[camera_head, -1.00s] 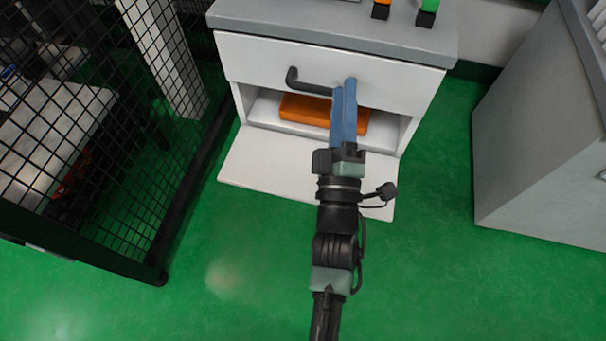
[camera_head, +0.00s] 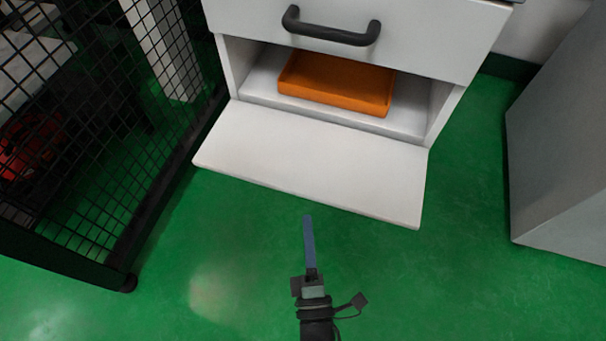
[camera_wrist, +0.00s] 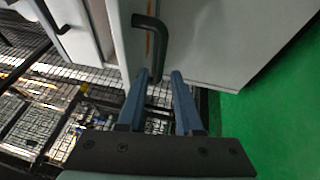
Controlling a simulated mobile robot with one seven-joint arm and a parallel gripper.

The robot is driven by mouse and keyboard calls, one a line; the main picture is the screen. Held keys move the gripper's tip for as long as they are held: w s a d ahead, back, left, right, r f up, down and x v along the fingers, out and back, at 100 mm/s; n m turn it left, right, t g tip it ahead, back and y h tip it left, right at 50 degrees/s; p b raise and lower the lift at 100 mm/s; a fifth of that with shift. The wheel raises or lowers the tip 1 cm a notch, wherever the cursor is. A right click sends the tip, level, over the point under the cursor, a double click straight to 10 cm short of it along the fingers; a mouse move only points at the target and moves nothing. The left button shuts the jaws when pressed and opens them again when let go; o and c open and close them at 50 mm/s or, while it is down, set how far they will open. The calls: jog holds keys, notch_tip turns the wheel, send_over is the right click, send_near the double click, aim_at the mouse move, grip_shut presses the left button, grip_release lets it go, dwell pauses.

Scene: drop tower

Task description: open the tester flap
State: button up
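The tester flap (camera_head: 315,165) is a white panel folded down from the cabinet's lower compartment, which stands open. An orange tray (camera_head: 335,82) lies inside. My gripper (camera_head: 308,218) is in front of the flap's outer edge, apart from it in the head view, with its blue fingers pointing toward the cabinet. In the wrist view, the two fingers (camera_wrist: 160,75) are spread with nothing clearly held between them. A dark handle (camera_wrist: 163,45) shows just beyond the fingertips, seemingly on the flap's outer face (camera_wrist: 215,40); that face is hidden in the head view.
A drawer with a black handle (camera_head: 330,30) is above the compartment. A black mesh fence (camera_head: 100,140) stands at left and a grey cabinet (camera_head: 560,150) at right. Green floor (camera_head: 460,280) is free in front and to the right.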

aim_at(304, 178)
jog(key=w+b, duration=0.1)
jog(key=w, duration=0.2)
jog(key=w+r+b, duration=0.1)
jog(key=w, duration=0.3)
jog(key=w+a+b, duration=0.1)
jog(key=w+b, duration=0.1)
jog(key=w, duration=0.2)
jog(key=shift+w+r, duration=0.1)
jog(key=shift+r, duration=0.25)
grip_shut()
dwell(0.8)
